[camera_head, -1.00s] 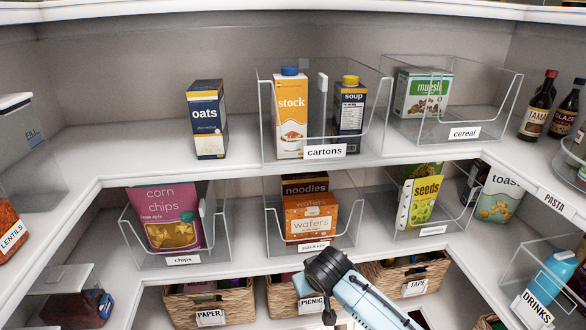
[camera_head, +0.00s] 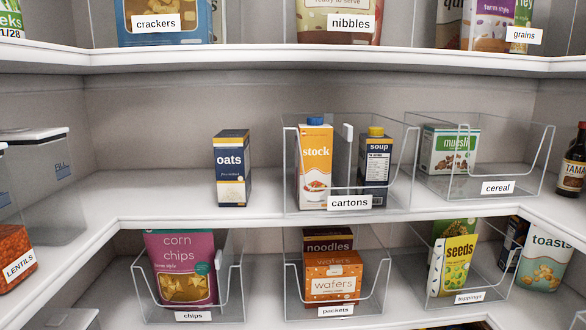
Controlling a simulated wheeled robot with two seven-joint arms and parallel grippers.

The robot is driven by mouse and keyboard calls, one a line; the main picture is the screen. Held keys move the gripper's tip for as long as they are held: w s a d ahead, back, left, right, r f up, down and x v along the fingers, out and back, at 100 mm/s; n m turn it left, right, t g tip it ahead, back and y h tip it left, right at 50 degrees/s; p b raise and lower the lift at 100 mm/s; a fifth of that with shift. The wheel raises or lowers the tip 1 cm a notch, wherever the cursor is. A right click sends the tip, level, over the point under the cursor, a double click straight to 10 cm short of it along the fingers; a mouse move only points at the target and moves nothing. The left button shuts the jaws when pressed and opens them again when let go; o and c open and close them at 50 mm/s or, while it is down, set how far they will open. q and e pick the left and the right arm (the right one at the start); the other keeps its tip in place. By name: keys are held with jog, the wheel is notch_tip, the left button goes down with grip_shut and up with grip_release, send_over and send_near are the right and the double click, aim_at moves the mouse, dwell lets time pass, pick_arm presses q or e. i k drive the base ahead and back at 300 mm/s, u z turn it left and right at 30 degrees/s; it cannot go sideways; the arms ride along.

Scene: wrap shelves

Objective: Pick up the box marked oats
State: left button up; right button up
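The oats box (camera_head: 232,170) is dark blue with a yellow top band and a cream lower part. It stands upright on the middle white shelf (camera_head: 170,203), left of the clear bin labelled cartons (camera_head: 287,150), with a small gap between them. Nothing touches the box. Neither of my grippers is in view.
The cartons bin holds a stock carton (camera_head: 316,165) and a soup carton (camera_head: 376,165). A cereal bin (camera_head: 497,187) with a muesli box (camera_head: 448,150) is to the right. Clear containers (camera_head: 45,180) stand at far left. The shelf left of the oats is bare. An upper shelf (camera_head: 300,62) runs above.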

aim_at(232, 146)
jog(key=z, duration=1.1)
jog(key=i, duration=0.6)
jog(key=u, duration=2.35)
